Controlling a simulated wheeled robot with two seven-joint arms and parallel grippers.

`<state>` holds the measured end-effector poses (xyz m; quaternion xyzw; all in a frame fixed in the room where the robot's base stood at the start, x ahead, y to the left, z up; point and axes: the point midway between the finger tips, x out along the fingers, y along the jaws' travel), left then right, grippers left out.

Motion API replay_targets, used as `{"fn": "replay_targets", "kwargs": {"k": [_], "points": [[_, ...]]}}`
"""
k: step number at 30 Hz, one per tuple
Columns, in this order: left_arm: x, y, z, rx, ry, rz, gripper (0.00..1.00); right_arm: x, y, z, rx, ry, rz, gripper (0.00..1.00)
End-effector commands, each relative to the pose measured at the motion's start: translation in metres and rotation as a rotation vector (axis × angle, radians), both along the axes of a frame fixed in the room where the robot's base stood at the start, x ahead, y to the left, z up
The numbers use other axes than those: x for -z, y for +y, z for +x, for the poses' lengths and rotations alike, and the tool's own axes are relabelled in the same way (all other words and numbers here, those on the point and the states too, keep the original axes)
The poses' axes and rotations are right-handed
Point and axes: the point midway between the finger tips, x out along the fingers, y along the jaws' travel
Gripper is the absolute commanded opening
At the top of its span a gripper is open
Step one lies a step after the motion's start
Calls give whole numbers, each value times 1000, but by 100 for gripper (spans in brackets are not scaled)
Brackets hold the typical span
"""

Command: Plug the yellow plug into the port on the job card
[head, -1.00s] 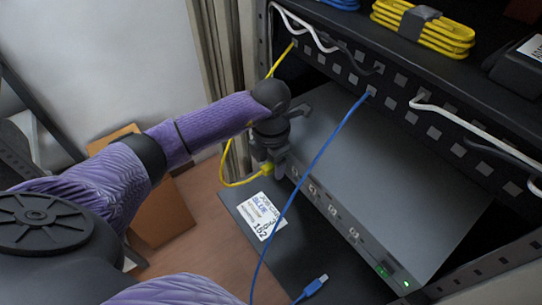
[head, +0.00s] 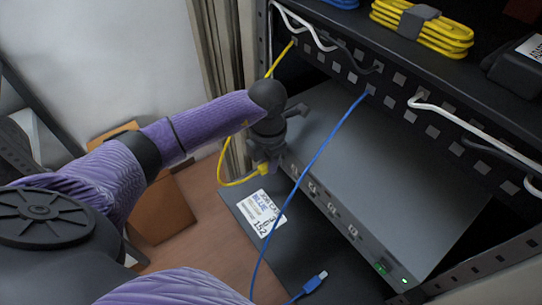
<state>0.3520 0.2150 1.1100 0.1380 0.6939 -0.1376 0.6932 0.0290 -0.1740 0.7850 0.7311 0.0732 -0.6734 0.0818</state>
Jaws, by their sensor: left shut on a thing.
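My left gripper (head: 269,160) is shut on the yellow plug (head: 263,169) at the left end of the switch box's front. The yellow cable (head: 226,183) loops from the plug up to the rack panel. The gripper hides part of the plug, and I cannot tell whether it touches a port. The grey switch box (head: 400,165) has several ports (head: 331,210) along its front and green lights at its right end. The white job card (head: 262,213) lies in front of it; its print seems to include "BLUE", and the port number is not clearly legible. My right gripper is not in view.
A blue cable (head: 322,150) hangs across the switch box from the rack panel, its loose blue plug (head: 316,283) on the dark shelf (head: 345,268). White cables (head: 465,125) and a coiled yellow cable (head: 424,27) are above. A cardboard box (head: 162,210) stands on the floor at left.

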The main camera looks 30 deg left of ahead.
Motion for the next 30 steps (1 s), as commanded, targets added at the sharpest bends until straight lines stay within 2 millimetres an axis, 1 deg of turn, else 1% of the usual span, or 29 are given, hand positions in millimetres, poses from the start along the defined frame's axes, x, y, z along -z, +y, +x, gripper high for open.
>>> {"fn": "replay_targets", "kwargs": {"k": [21, 30], "points": [[-1, 10, -23, 0, 0, 0, 0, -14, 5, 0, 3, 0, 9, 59], [0, 10, -25, 0, 0, 0, 0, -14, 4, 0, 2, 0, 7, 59]]}}
